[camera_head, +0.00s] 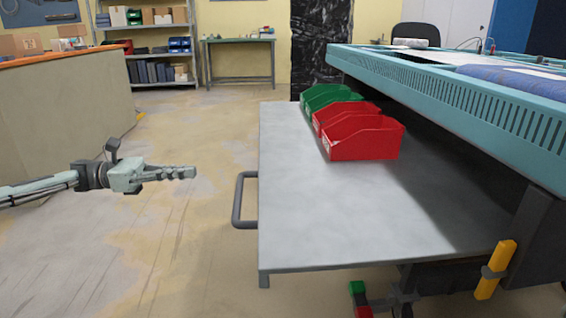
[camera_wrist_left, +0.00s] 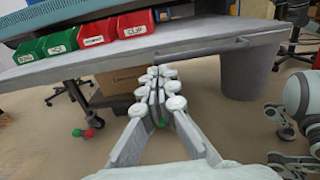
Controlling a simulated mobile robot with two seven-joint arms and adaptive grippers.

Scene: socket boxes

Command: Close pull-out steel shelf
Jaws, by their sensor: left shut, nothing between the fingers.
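The pull-out steel shelf (camera_head: 300,225) sticks out from under the teal workbench. A dark grey bar handle (camera_head: 238,202) is on its left edge. In the left wrist view, the shelf (camera_wrist_left: 225,36) spans the top and its handle (camera_wrist_left: 205,50) runs along the near edge. My left gripper (camera_head: 193,172) is shut and empty, left of the handle and apart from it, pointing toward the shelf. In the wrist view its fingers (camera_wrist_left: 160,74) are together, with the tips just below the handle in the picture. My right gripper is in neither view.
Green bins (camera_head: 325,96) and red bins (camera_head: 365,138) stand on the shelf near the workbench (camera_head: 450,95). A yellow part (camera_head: 495,270) sits by the shelf's near right corner. Open floor (camera_head: 190,235) lies left of the shelf. A cardboard box (camera_wrist_left: 118,82) shows under the shelf.

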